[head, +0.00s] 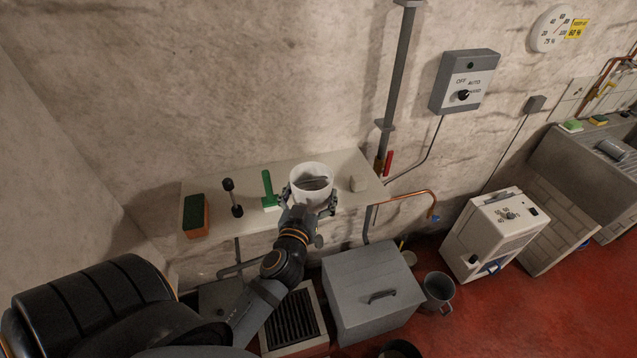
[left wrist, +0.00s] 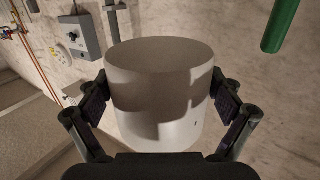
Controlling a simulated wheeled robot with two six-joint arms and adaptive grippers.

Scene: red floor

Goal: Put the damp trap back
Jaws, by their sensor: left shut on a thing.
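The damp trap looks to be the white round tub (head: 312,180), open at the top with something grey inside. My left gripper (head: 308,203) is shut around its sides, at the front edge of the wall shelf (head: 350,165). In the left wrist view the tub (left wrist: 160,95) stands upright between both fingers of the gripper (left wrist: 160,108). Whether its base touches the shelf is hidden. My right gripper is not in view.
On the shelf are a green-and-orange sponge (head: 196,216), a dark dumbbell-shaped tool (head: 233,198), a green-handled tool (head: 268,188) and a pale lump (head: 358,183). Below stand a grey lidded box (head: 368,290), a bucket (head: 437,290) and a white dehumidifier-like unit (head: 497,235).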

